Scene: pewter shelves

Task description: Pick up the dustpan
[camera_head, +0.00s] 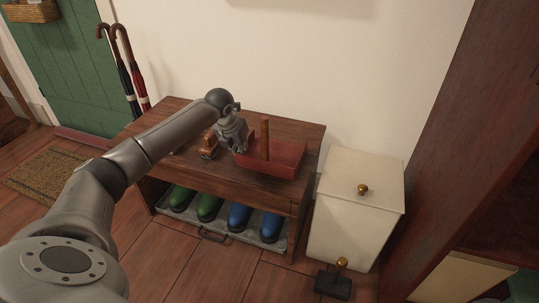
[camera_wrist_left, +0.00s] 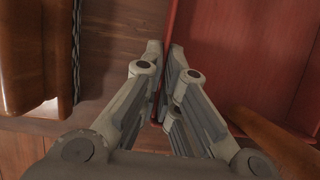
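The dustpan is a red pan (camera_head: 283,160) with a wooden handle (camera_head: 265,136) standing up from it, on top of the dark wooden bench. My left gripper (camera_head: 238,146) is at the pan's left side, pointing down. In the left wrist view its two fingers (camera_wrist_left: 165,48) are close together, one on each side of the pan's thin red wall (camera_wrist_left: 163,82), and look shut on it. The pan's red floor (camera_wrist_left: 235,50) fills the right of that view, with the handle (camera_wrist_left: 278,142) at the lower right. The pan appears to rest on the bench. My right gripper is not in view.
A brown wooden brush-like object (camera_head: 209,147) lies on the bench (camera_head: 180,112) just left of the gripper. Green and blue shoes stand on a tray below. A cream bin (camera_head: 352,225) stands right of the bench, with a dark brass-knobbed block (camera_head: 332,284) before it.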

